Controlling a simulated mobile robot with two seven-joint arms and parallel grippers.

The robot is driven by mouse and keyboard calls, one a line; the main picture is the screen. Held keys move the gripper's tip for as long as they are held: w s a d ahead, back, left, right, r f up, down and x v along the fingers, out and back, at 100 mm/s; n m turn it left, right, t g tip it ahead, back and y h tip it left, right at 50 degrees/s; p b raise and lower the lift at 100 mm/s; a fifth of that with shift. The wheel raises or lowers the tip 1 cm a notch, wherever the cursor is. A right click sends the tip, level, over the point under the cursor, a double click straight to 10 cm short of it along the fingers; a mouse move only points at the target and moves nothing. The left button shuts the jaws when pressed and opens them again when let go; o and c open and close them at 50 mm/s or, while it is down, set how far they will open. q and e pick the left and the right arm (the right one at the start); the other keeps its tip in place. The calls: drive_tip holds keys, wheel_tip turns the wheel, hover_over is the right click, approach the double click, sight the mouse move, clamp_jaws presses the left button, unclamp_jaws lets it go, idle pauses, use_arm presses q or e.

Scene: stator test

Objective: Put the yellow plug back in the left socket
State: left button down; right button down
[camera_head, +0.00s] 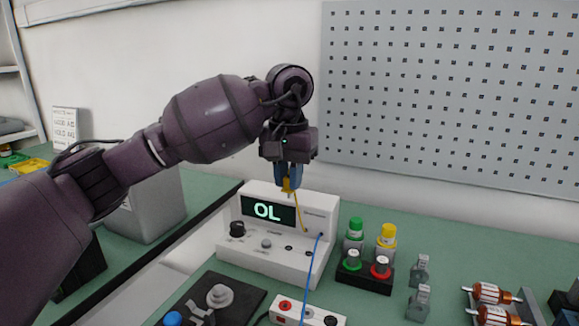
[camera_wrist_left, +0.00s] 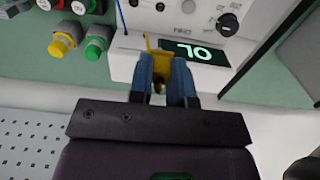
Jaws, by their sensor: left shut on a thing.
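My left gripper (camera_head: 288,178) is shut on the yellow plug (camera_head: 286,186) and holds it in the air just above the white meter (camera_head: 262,265). In the left wrist view the yellow plug (camera_wrist_left: 161,66) sits between the two blue fingertips (camera_wrist_left: 161,82). A yellow lead (camera_head: 299,212) runs from the plug down to the meter's face. A blue lead (camera_head: 312,270) runs from the meter to a low white box (camera_head: 307,314) with red and black terminals at the front edge. I cannot tell which opening is the left socket. My right gripper is not in view.
The meter's display (camera_head: 268,211) reads OL. Green and yellow capped bottles (camera_head: 387,240) and a black block (camera_head: 364,277) with green and red knobs stand right of it. Small grey parts (camera_head: 419,300) and a rotor rack (camera_head: 492,302) are farther right. A pegboard (camera_head: 450,90) is behind.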

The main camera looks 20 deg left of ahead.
use_arm(q)
wheel_tip(320, 180, down, 2)
drive_tip(key=shift+f, duration=0.25)
drive_tip(key=shift+f+b, duration=0.55)
drive_tip(key=shift+f, duration=0.75)
drive_tip(key=shift+f+b, duration=0.75)
drive_tip(key=shift+f, duration=2.3)
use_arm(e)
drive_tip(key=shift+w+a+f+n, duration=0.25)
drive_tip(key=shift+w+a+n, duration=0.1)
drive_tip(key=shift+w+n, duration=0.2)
use_arm(q)
drive_tip(key=shift+f, duration=0.15)
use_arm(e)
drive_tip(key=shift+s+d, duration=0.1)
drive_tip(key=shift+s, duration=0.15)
use_arm(q)
drive_tip(key=shift+f, duration=0.1)
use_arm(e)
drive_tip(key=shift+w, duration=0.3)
use_arm(q)
drive_tip(key=shift+f, duration=0.4)
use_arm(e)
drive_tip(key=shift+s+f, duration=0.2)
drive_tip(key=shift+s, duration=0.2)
use_arm(q)
drive_tip(key=shift+f, duration=0.2)
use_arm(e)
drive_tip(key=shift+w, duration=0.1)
